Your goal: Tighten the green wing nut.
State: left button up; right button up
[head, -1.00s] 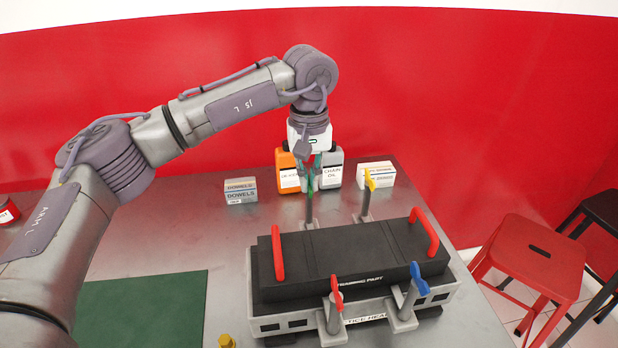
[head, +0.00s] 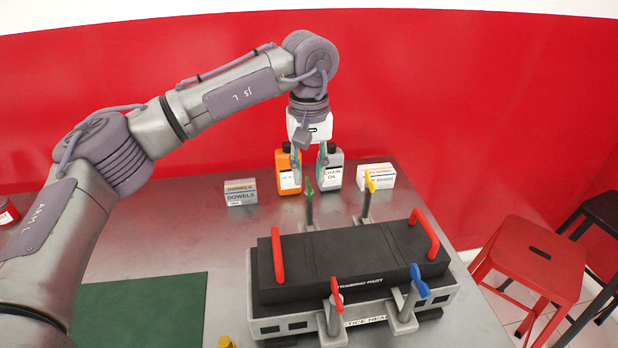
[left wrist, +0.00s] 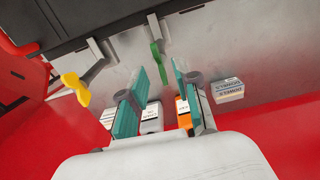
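The green wing nut (head: 309,188) sits on top of an upright post at the back left of the black training part (head: 350,262). It also shows in the left wrist view (left wrist: 158,62), beyond the fingertips and between their lines. My left gripper (head: 309,168) is open and empty, with its teal fingers pointing down just above the nut. The fingers also show in the left wrist view (left wrist: 160,74), spread apart. No contact between fingers and nut shows. My right gripper is not in view.
A yellow wing nut (head: 370,181) stands right of the green one. Red (head: 336,294) and blue (head: 419,280) wing nuts are in front. An orange bottle (head: 287,172), a grey bottle (head: 334,170) and boxes stand behind. A green mat (head: 140,305) lies front left.

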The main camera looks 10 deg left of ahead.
pick_arm(q)
notch_tip(320, 180, up, 10)
jog(key=shift+f, duration=0.15)
dwell(0.4)
